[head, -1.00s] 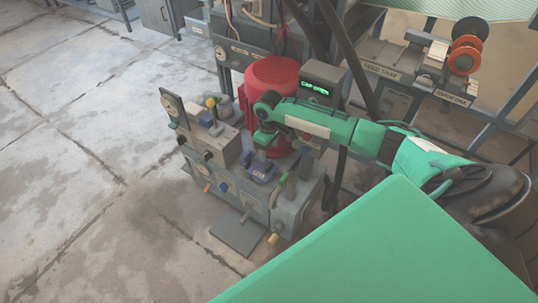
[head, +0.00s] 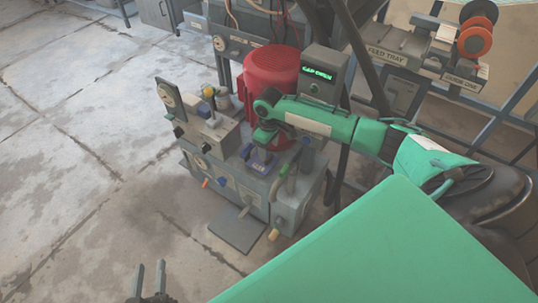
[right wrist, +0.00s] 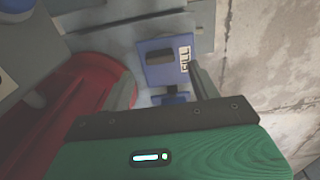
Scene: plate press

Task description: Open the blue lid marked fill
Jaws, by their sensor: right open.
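The blue lid (head: 262,169) is on top of the grey press unit, below my right gripper (head: 266,142). In the right wrist view the blue lid (right wrist: 157,68) shows a dark grip and a white label. My right gripper also shows there (right wrist: 165,88), its fingers apart at either side of the lid's near part, with nothing seen held. I cannot tell whether they touch it or whether the lid is raised. A small screen (head: 317,75) reads "CAP OPEN". My left gripper (head: 149,272) is at the bottom edge, fingers apart and empty.
A red rounded cover (head: 272,72) stands right behind the lid. The grey unit (head: 240,190) carries a gauge, levers and knobs around it. A feed tray (head: 395,56) and orange reels (head: 477,38) are at the back right. The floor at left is clear.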

